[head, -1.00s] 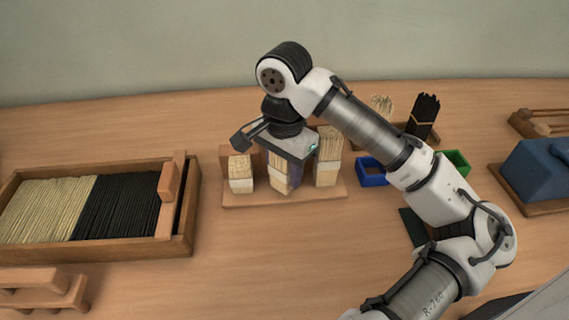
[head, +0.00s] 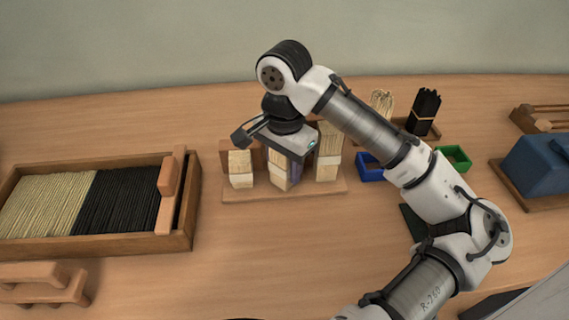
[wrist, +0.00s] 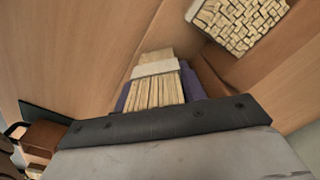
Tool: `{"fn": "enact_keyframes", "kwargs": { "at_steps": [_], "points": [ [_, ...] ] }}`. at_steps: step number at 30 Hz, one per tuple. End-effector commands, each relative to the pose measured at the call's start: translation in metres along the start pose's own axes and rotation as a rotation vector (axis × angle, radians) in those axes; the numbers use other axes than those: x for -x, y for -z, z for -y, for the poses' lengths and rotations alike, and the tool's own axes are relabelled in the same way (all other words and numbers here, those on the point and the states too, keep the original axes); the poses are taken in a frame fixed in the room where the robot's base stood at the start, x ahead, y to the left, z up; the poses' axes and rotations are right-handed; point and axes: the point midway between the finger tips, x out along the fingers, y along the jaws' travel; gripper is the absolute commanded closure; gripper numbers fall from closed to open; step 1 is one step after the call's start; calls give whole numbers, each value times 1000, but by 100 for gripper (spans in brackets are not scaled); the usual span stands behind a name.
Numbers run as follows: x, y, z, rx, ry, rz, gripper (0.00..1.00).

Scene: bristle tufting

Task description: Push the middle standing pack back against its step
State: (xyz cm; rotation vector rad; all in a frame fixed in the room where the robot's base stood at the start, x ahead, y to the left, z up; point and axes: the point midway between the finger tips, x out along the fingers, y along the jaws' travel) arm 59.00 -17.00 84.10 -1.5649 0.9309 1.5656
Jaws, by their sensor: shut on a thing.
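Three pale bristle packs with cream bands stand on a wooden stepped rack (head: 235,197). The middle standing pack (head: 278,172) is under my gripper (head: 287,174) in the head view, partly hidden by it. In the wrist view the middle pack (wrist: 156,82) sits between the purple fingers of my gripper (wrist: 160,96), which are shut on it. The left pack (head: 240,170) and the taller right pack (head: 328,160) stand free on either side. The step behind the middle pack is mostly hidden by my gripper, so I cannot tell whether they touch.
A wooden box (head: 190,225) of pale and black bristles lies at left. Blue (head: 370,168) and green (head: 455,157) trays stand right of the rack. Tied black bristles (head: 424,112) stand behind. A blue block (head: 540,165) is far right. The table in front of the rack is clear.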

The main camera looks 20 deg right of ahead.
Motion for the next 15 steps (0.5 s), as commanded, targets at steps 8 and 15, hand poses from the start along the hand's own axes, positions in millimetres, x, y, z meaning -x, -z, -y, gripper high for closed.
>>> {"fn": "enact_keyframes", "kwargs": {
  "at_steps": [8,15],
  "points": [
    [-2,0,0,0,0,-1,87],
    [-7,0,0,0,0,1,87]
  ]
}}
